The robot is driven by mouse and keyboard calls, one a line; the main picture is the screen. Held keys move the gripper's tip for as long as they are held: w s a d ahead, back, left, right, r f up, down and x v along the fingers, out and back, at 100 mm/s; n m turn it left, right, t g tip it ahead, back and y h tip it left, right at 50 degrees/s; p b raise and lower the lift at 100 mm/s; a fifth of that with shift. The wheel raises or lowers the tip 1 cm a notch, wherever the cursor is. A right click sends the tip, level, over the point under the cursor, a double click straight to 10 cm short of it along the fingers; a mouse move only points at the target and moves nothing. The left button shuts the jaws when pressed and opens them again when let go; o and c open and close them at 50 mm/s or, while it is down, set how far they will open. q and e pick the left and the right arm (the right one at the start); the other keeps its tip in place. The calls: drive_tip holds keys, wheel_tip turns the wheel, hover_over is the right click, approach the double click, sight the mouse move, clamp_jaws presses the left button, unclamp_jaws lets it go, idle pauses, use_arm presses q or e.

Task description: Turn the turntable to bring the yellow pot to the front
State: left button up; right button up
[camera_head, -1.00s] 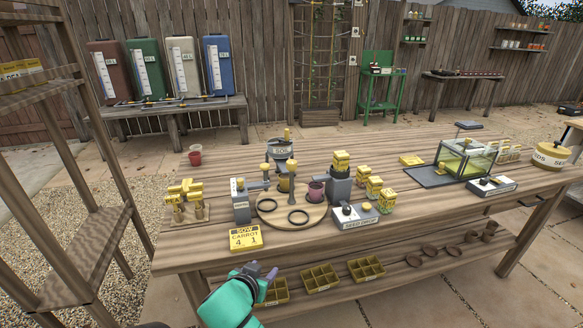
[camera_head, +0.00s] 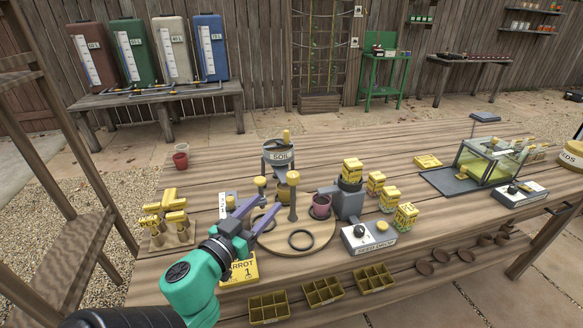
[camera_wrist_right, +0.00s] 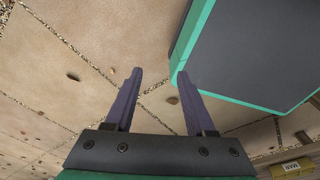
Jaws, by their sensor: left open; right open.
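The round wooden turntable (camera_head: 318,236) lies on the bench. The yellow pot (camera_head: 284,190) stands at its back, below the soil hopper (camera_head: 279,154), partly hidden by an upright grey post with a yellow knob (camera_head: 293,178). A mauve pot (camera_head: 320,206) stands at its right side. Black rings mark an empty front place (camera_head: 301,240) and a left place, partly covered by my gripper. My left gripper (camera_head: 266,205) is open and empty, its fingers over the turntable's left front, left of the post. My right gripper (camera_wrist_right: 160,75) is open and empty over paving.
A seed drop box (camera_head: 368,238) and grey dispenser (camera_head: 349,200) stand close on the right. A yellow carrot card (camera_head: 240,271) lies in front, partly behind my left arm. Yellow-handled tools (camera_head: 165,220) stand left. Several seed packets (camera_head: 388,198) stand right.

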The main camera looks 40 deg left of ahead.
sight(290, 180)
use_arm(q)
drive_tip(key=w+p, duration=0.1)
drive_tip(key=w, duration=0.3)
drive_tip(key=w+a, duration=0.1)
drive_tip(key=w, duration=0.3)
drive_tip(key=w+p, duration=0.1)
drive_tip(key=w, duration=0.3)
drive_tip(key=shift+w+a+r+p, duration=0.25)
drive_tip(key=shift+a+p, duration=0.05)
drive_tip(key=shift+a, duration=0.05)
drive_tip(key=shift+w, duration=0.2)
drive_tip(key=shift+a, duration=0.1)
drive_tip(key=c, duration=0.7)
clamp_jaws()
use_arm(e)
drive_tip(key=r, duration=0.1)
drive_tip(key=s+d, duration=0.1)
drive_tip(key=r, duration=0.1)
drive_tip(key=shift+s+d+r, duration=0.25)
drive_tip(key=shift+s+r, duration=0.05)
drive_tip(key=shift+s, duration=0.05)
